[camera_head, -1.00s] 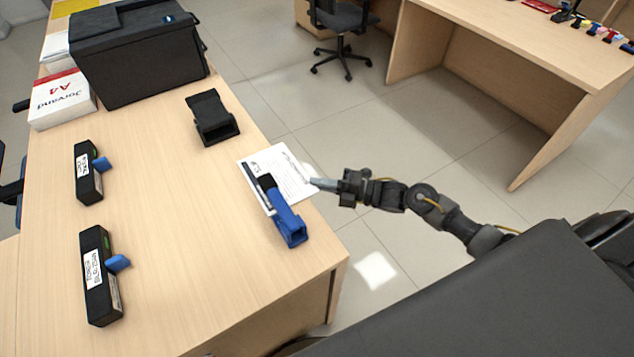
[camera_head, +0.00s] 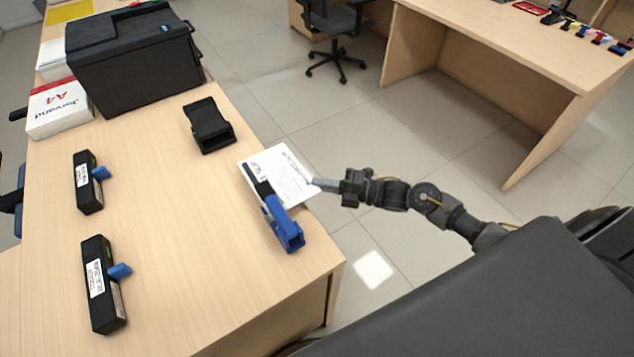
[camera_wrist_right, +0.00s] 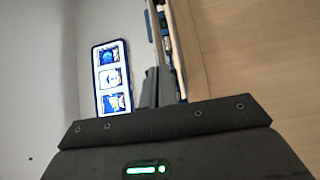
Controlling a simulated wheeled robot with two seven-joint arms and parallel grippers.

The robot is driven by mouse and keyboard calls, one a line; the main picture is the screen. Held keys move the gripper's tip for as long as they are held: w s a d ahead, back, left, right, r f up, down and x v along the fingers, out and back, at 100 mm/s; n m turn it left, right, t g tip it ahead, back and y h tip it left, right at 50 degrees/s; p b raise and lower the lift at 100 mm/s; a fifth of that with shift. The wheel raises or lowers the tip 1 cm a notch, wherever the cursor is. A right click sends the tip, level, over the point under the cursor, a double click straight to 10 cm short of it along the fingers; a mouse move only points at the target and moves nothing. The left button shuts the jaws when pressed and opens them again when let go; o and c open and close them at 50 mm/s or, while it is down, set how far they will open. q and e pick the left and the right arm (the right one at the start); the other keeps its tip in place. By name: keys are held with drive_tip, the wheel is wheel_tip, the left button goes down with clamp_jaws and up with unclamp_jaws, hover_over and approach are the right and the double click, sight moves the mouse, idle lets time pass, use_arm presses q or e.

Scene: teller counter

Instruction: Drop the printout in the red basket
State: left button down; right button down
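The printout (camera_head: 288,172) is a white printed sheet at the right edge of the light wood desk, partly past that edge. My right gripper (camera_head: 318,183) comes in from the right, with its fingertips at the sheet's outer edge. The fingers appear closed on that edge. In the right wrist view the fingers (camera_wrist_right: 160,88) are close together, and the sheet is hard to make out there. No red basket shows in these frames. My left gripper is not in view.
A blue and black stapler-like tool (camera_head: 284,222) lies by the printout. A black holder (camera_head: 208,126), two black boxes with blue tabs (camera_head: 88,182) (camera_head: 103,285), an A4 pack (camera_head: 60,108) and a black printer (camera_head: 135,62) share the desk. Open floor (camera_head: 420,240) lies right; an office chair (camera_head: 335,35) stands beyond.

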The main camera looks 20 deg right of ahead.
drive_tip(key=s+d+r+p, duration=0.3)
drive_tip(key=s+d, duration=0.4)
drive_tip(key=d, duration=0.3)
drive_tip(key=shift+s+r+p, duration=0.3)
drive_tip(key=shift+r+p, duration=0.1)
drive_tip(key=shift+r, duration=0.4)
